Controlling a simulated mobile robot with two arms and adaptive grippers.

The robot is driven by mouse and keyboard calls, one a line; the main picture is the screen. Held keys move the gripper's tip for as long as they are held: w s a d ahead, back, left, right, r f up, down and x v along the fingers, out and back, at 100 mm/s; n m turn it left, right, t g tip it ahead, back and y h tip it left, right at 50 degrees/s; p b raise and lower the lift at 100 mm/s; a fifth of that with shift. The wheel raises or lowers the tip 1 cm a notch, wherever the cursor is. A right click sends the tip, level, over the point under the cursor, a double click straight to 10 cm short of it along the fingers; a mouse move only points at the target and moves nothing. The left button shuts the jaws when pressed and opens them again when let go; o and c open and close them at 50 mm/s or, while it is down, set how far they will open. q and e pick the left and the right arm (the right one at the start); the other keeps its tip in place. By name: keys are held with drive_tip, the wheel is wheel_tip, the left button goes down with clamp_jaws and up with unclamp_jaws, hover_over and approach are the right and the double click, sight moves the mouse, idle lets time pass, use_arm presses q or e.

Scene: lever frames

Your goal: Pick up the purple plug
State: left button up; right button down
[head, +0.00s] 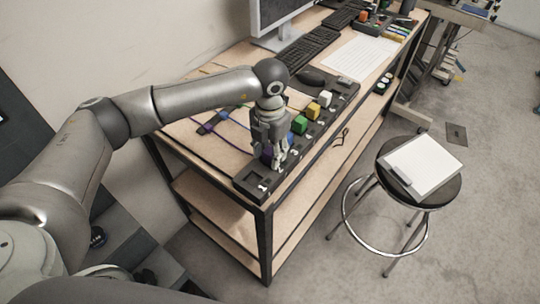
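The purple plug (266,154) shows only as a small dark purple patch at the near end of the black strip (250,184). My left gripper (274,163) points down right at it, and its fingers hide most of the plug. I cannot tell whether the fingers are closed on it or only around it. The plug seems to be at the strip, but its lower end is hidden. My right gripper is not in view.
A green plug (299,124), a yellow plug (313,111) and a white plug (325,98) stand along the strip beyond the gripper. Dark blue pieces (207,127) and cables lie left on the table. A mouse (311,77) and keyboard (308,47) are farther back.

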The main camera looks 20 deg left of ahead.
use_arm(q)
drive_tip(key=c, duration=0.7)
